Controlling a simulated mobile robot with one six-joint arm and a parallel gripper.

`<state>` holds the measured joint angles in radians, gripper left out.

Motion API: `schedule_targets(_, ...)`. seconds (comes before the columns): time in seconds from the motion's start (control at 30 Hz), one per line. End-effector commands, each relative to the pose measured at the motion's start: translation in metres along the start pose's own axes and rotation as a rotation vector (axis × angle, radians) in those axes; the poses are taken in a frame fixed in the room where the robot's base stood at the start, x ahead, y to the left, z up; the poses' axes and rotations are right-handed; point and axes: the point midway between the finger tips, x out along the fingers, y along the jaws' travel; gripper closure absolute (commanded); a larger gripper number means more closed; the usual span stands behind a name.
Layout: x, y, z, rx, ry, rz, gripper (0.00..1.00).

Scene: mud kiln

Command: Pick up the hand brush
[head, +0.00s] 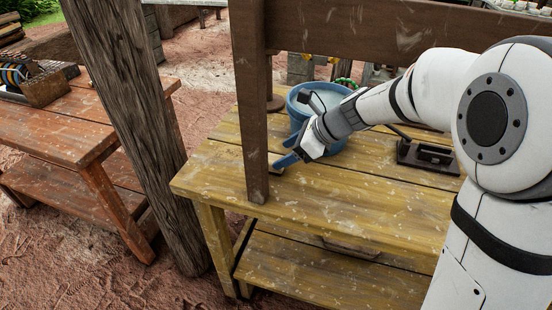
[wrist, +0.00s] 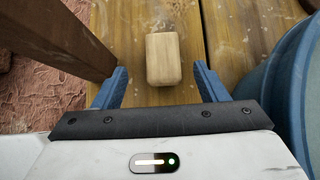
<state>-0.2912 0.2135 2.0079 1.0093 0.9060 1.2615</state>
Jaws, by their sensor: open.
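A pale wooden block with rounded edges (wrist: 163,58) lies on the yellow wooden table in the wrist view. It may be the back or handle of the hand brush; no bristles show. My gripper (wrist: 160,78) is open, with one blue finger on each side of the block's near end, and a gap shows on both sides. In the head view my gripper (head: 287,160) is low over the table, beside the post. The block is mostly hidden there by my gripper and the post.
A blue bucket (head: 345,132) stands just right of my gripper; its wall shows close by in the wrist view (wrist: 290,85). A brown post (head: 252,120) rises on the left. A dark handled tool (head: 428,155) lies right. The table's (head: 330,205) front is clear.

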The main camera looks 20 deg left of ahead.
Motion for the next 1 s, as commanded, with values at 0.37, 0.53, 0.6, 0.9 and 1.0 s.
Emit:
schedule_targets(0.37,0.038,-0.007,-0.009,0.013,0.000,-0.010,0.34)
schedule_targets(0.53,0.060,-0.008,-0.009,0.014,0.000,-0.013,0.34)
schedule_targets(0.6,0.062,-0.009,-0.008,0.015,0.000,-0.016,0.34)
schedule_targets(0.9,0.061,-0.009,-0.008,0.016,0.000,-0.017,0.44)
schedule_targets(1.0,0.061,-0.009,-0.008,0.016,0.000,-0.017,0.52)
